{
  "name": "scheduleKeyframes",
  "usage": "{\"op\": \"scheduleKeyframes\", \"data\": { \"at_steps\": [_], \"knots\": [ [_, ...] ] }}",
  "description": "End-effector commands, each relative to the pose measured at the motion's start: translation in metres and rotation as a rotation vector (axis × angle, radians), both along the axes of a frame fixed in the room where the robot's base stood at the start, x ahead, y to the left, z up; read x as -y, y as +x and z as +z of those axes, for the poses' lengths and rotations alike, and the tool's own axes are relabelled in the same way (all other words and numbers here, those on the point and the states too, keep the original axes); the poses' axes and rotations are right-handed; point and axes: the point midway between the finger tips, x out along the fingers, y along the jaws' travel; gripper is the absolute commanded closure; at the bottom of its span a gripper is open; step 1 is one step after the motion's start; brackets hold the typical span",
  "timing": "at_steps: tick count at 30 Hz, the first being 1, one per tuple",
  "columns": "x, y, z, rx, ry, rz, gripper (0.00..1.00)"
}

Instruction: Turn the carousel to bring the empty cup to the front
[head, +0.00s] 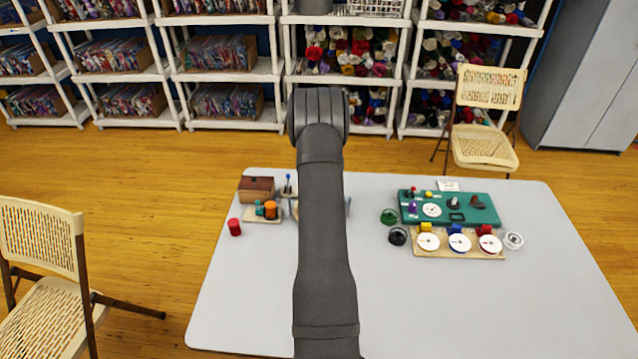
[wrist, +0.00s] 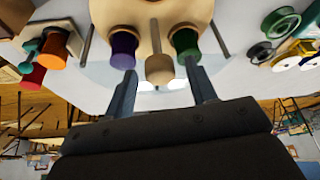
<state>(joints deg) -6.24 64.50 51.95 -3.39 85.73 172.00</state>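The carousel (wrist: 165,12) is a round wooden disc at the top of the wrist view, cut off by the frame edge. A purple cup (wrist: 124,50) and a green cup (wrist: 186,45) show on it, one to each side of a pale wooden peg (wrist: 159,68). I cannot tell what either cup holds, and no clearly empty cup is visible. My gripper (wrist: 160,72) is open, its fingers apart with the peg showing between their tips. I cannot tell whether they touch it. In the head view my arm hides the carousel and gripper.
On the white table (head: 450,310), a wooden box (head: 256,188), an orange cylinder (head: 271,210) and a red cylinder (head: 234,227) stand left of my arm. A green board (head: 470,214) and a wooden base with white dials (head: 459,243) are right. The front is clear.

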Motion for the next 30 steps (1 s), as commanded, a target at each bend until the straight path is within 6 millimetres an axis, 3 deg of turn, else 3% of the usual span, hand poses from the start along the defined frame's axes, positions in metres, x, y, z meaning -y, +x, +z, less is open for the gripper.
{"op": "scheduleKeyframes", "data": {
  "at_steps": [4,8,21,30],
  "knots": [
    [0.000,0.002,0.004,0.001,0.000,0.000,0.48],
    [-0.002,0.009,0.020,0.003,0.000,0.000,0.48],
    [-0.012,0.046,0.113,0.003,0.001,0.000,0.48],
    [-0.016,0.061,0.150,0.001,0.000,0.000,0.48]
  ]
}}
